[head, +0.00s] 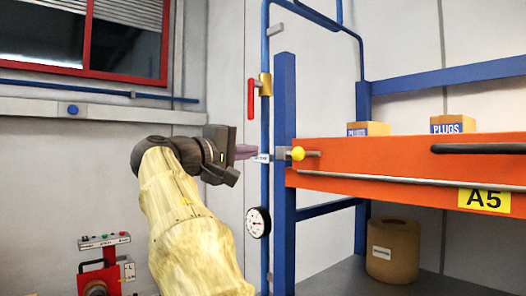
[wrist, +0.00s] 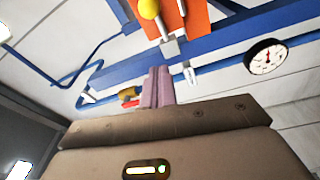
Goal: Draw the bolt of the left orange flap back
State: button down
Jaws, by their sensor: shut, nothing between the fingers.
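The orange flap (head: 400,172) spans the right of the head view, with a yellow "A5" label. Its bolt has a yellow knob (head: 298,153) at the flap's left end, beside the blue post. A pale metal catch (head: 281,154) sits on the post, left of the knob. My gripper (head: 246,152) is shut and empty, left of the post and at about knob height, pointing right. In the wrist view the mauve fingers (wrist: 158,86) are together, below the knob (wrist: 149,8), the catch (wrist: 169,46) and the flap (wrist: 187,20). The fingers look apart from the knob.
A blue pipe with a red-handled valve (head: 252,98) and a round gauge (head: 258,222) runs upright close by my gripper. Two "PLUGS" boxes (head: 367,129) (head: 452,125) stand behind the flap. A brown roll (head: 393,251) stands on the grey surface below.

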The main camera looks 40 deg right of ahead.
aim_at(302, 154)
jog(key=s+d+p, duration=0.2)
jog(key=d+p, duration=0.2)
jog(key=d, duration=0.4)
jog(key=shift+d, duration=0.3)
jog(key=shift+f, duration=0.1)
jog(key=shift+s, duration=0.1)
